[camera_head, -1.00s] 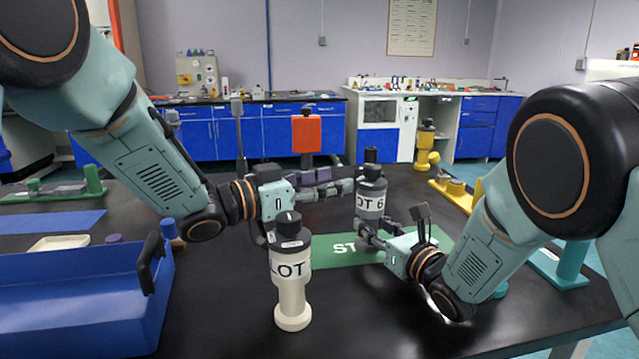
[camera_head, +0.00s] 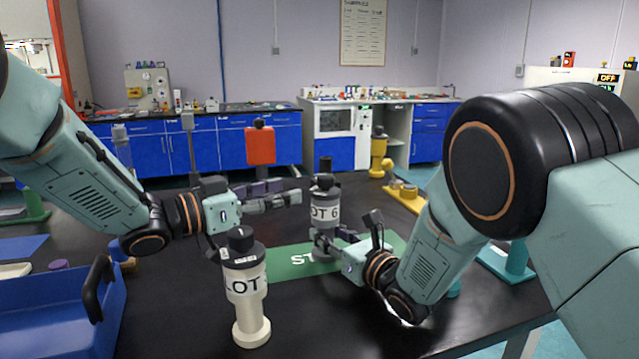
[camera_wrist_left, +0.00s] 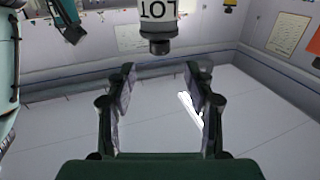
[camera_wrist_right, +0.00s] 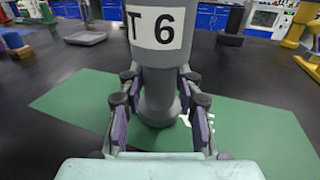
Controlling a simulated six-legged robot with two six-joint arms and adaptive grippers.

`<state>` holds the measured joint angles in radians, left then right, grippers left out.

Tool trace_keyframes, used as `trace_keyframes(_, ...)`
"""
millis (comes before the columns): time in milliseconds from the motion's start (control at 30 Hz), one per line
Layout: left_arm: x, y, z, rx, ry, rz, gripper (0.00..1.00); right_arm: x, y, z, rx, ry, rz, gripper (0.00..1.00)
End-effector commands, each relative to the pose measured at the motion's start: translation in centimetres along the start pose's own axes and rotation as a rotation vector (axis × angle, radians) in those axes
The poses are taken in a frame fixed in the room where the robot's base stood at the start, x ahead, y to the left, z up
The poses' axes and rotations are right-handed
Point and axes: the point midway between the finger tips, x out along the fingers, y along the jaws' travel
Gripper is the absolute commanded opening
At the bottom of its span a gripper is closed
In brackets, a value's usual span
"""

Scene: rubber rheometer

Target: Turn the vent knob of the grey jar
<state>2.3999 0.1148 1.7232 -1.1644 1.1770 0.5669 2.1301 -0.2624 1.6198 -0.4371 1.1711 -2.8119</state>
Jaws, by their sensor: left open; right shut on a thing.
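The grey jar (camera_head: 325,211), with a dark cap and black vent knob (camera_head: 325,164) on top, stands upright over the green mat (camera_head: 275,261). My right gripper (camera_head: 322,240) is shut on its lower body, and the right wrist view shows its fingers (camera_wrist_right: 158,100) on both sides of the jar (camera_wrist_right: 160,75). My left gripper (camera_head: 292,194) is open and empty, just left of the jar near cap height, apart from it. In the left wrist view a labelled jar (camera_wrist_left: 158,12) appears upside down, its dark knob (camera_wrist_left: 159,46) ahead of the open fingers (camera_wrist_left: 160,85).
A cream jar (camera_head: 248,312) with a black cap stands in front of my left gripper. A blue tray (camera_head: 50,325) sits at the front left. A yellow fixture (camera_head: 403,196) is at the back right and a teal one (camera_head: 515,262) at the right edge.

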Motion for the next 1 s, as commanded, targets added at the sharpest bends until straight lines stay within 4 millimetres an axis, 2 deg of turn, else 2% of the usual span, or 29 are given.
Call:
trace_keyframes(300,6.0,0.1,0.1,0.003,-0.002,0.003,0.53,0.0,0.0,0.0,0.000,0.000,0.000,0.00)
trace_keyframes(500,8.9,0.1,0.1,0.002,-0.001,0.002,0.53,0.0,0.0,0.0,0.000,0.000,0.000,0.00)
trace_keyframes(700,10.3,0.1,0.1,0.000,0.000,0.001,0.53,0.0,0.0,0.0,0.000,0.000,0.000,0.00)
trace_keyframes(1000,10.4,0.1,0.0,-0.001,0.000,0.001,0.53,0.0,0.0,0.0,0.000,0.000,0.000,0.00)
